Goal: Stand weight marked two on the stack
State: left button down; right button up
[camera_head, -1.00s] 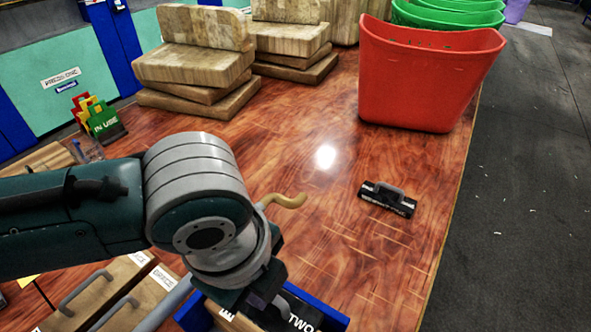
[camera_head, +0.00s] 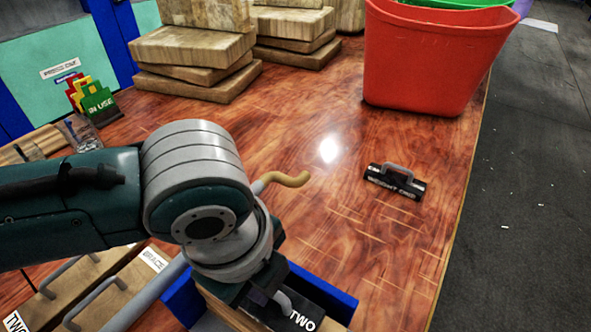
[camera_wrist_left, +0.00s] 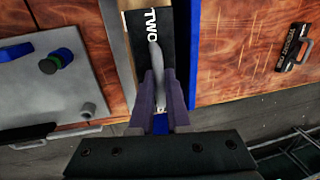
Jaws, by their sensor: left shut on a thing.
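The black weight marked TWO (camera_head: 302,316) shows at the bottom of the head view, partly cut off by the frame. In the left wrist view the weight (camera_wrist_left: 151,47) lies lengthwise ahead of my left gripper (camera_wrist_left: 162,98), whose purple fingers are shut on its grey handle (camera_wrist_left: 158,62). In the head view my left gripper (camera_head: 262,298) is at the weight's left end. A pale wooden edge (camera_head: 232,318) and a blue frame (camera_head: 335,294) border the weight. I cannot tell whether the weight touches the wood beneath it. My right gripper is not in view.
A red bin (camera_head: 430,60) and stacked wooden blocks (camera_head: 190,65) are behind. Boards with handles (camera_head: 110,300) lie at lower left.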

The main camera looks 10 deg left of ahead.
pick_arm(q)
jog(key=shift+w+f+b, duration=0.1)
jog(key=shift+f+b, duration=0.3)
jog(key=shift+f, duration=0.1)
dwell(0.6)
jog(key=c, duration=0.9)
grip_release()
jog(key=shift+o, duration=0.5)
jog(key=shift+f, duration=0.15)
notch_tip(320, 180, up, 10)
jog(key=s+p, duration=0.1)
jog(key=shift+s+a+p, duration=0.3)
jog(key=shift+s+p, duration=0.05)
